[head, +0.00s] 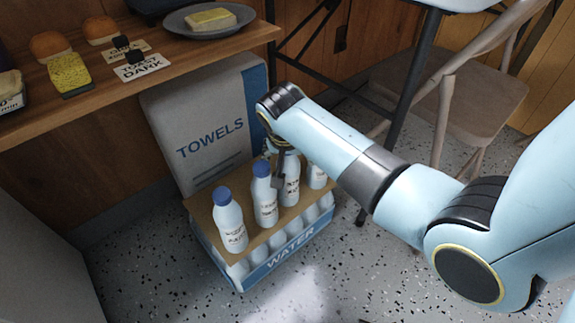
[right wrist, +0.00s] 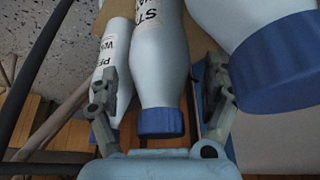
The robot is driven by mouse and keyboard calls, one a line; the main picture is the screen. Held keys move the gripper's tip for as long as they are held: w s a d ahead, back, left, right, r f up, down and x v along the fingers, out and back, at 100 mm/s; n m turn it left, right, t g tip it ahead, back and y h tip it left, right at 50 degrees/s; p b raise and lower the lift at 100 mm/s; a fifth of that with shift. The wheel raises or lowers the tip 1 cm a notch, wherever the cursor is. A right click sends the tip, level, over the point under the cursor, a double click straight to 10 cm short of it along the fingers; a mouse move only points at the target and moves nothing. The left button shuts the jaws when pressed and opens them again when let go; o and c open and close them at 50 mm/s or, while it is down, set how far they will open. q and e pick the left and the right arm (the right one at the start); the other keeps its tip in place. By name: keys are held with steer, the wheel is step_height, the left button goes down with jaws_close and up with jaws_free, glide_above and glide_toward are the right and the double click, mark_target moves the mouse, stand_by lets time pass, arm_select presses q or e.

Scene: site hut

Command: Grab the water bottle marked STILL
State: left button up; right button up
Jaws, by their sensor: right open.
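Several white bottles with blue caps stand in a row on a cardboard-topped water crate (head: 262,278). The bottle with a label starting "ST" (right wrist: 158,65) lies between the two fingers of my right gripper (right wrist: 161,85) in the right wrist view; the rest of its label is cut off. In the head view this appears to be the third bottle from the left (head: 291,185), its cap hidden by my gripper (head: 279,160). The right gripper is open around it, with a visible gap beside the left finger. My left gripper is not in view.
A second bottle (head: 264,200) stands close on the left, and a bottle labelled "PE" (right wrist: 115,55) on the other side. A towels box (head: 205,115) stands behind the crate. A wooden shelf (head: 130,85) overhangs at left; a folding chair (head: 450,95) stands right.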

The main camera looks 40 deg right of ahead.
steer(key=shift+c, duration=0.4)
steer(key=c, duration=1.6)
jaws_close()
steer(key=shift+r, duration=0.1)
